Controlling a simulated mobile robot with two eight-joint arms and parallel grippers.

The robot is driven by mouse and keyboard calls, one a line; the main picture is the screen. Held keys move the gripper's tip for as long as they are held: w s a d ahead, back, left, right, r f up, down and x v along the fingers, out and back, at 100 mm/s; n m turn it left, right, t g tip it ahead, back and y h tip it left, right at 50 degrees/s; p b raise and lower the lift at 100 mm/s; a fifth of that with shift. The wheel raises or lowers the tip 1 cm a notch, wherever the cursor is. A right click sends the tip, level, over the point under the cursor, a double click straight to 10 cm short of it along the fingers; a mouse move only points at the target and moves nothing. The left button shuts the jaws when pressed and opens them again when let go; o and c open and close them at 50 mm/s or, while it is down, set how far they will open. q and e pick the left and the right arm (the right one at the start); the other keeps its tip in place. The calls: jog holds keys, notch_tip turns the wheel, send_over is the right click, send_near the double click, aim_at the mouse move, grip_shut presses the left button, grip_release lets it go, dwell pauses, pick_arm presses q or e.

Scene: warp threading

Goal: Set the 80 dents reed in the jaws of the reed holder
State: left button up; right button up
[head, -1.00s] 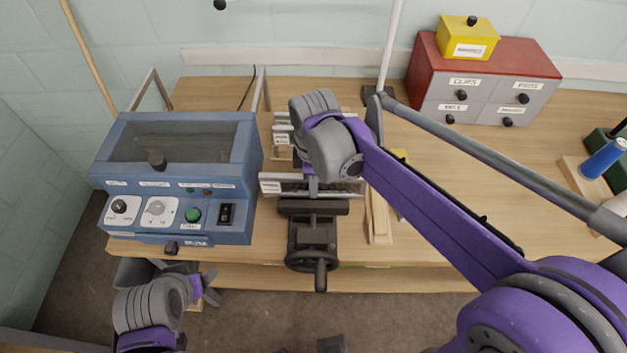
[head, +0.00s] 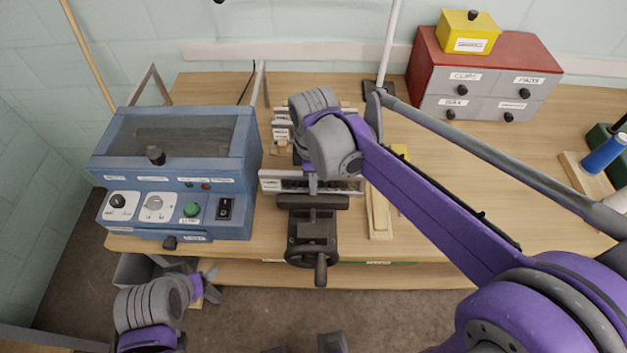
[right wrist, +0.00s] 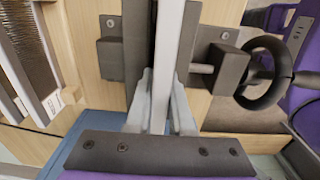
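The reed (head: 270,184), a long pale bar with a white label at its left end, lies across the reed holder (head: 313,235), a dark vise with a handwheel. The label is too small to read. In the right wrist view the reed (right wrist: 176,40) runs between the two dark jaws of the holder (right wrist: 135,40). My right gripper (head: 312,185) points down over the holder; in the wrist view its fingers (right wrist: 160,105) close on both sides of the reed. The reed's lower edge is hidden. My left gripper (head: 212,286) hangs low before the table, its fingers apart and empty.
Other reeds (head: 282,128) stand behind the holder. A blue machine (head: 175,170) stands close on the left. Wooden strips (head: 379,212) lie right of the holder. A red drawer cabinet (head: 490,60) with a yellow box (head: 468,33) is at the back right.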

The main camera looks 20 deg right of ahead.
notch_tip(320, 180, up, 11)
jog(key=shift+f+p, duration=0.1)
jog(key=shift+p, duration=0.35)
